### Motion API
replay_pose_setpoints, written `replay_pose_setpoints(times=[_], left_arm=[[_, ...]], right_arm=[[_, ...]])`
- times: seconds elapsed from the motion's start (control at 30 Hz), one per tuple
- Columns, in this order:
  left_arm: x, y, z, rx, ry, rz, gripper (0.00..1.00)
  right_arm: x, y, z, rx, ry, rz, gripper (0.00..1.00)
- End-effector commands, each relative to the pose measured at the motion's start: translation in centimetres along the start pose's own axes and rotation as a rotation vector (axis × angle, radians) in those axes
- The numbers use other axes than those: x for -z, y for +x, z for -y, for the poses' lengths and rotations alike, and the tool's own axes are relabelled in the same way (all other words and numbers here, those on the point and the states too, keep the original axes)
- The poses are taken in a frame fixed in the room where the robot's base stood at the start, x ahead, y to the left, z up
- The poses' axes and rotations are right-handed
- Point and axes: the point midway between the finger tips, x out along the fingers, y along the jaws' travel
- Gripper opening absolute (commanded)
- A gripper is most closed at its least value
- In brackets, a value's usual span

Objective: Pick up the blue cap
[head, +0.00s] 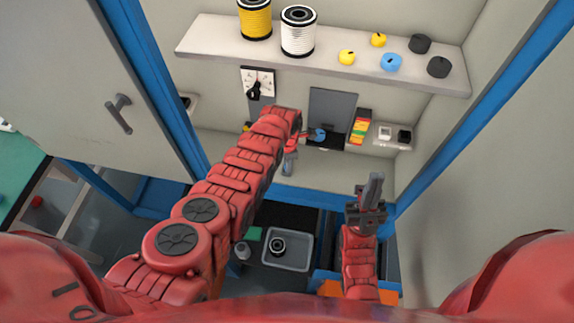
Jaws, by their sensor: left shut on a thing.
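One blue cap (319,134) is at my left gripper (309,136), in front of the dark grey panel of the machine. The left gripper is shut on this cap; its fingers are small and partly hidden behind my red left wrist. Another blue cap (391,62) lies on the upper shelf, between yellow and black caps, with no gripper near it. My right gripper (374,187) points up at the lower right, apart from both caps. Its fingers overlap in this view, so I cannot tell whether they are open.
The upper shelf (215,42) holds a yellow spool (255,18), a white spool (298,32), yellow caps (347,57) and black caps (438,67). A rotary switch (255,88) is on the wall. A grey bin (300,252) stands below. Blue frame posts and an open door (80,60) flank the space.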

Motion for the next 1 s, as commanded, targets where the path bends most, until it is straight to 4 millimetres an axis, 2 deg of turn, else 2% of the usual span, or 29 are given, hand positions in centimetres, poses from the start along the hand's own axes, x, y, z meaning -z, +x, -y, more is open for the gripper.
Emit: replay_pose_setpoints(times=[0.47,0.67,1.0], left_arm=[[0.0,-1.8,0.0,-0.003,0.0,0.003,0.0],[-0.1,-3.3,-0.1,-0.005,-0.001,0.006,0.0],[2.1,-3.3,3.9,-0.001,0.002,0.003,0.0]], right_arm=[[0.0,0.0,0.0,0.0,0.0,0.0,0.0],[-0.2,-1.4,0.1,0.0,0.0,0.0,0.0],[-0.5,-3.0,0.1,0.0,0.0,0.0,0.0]])
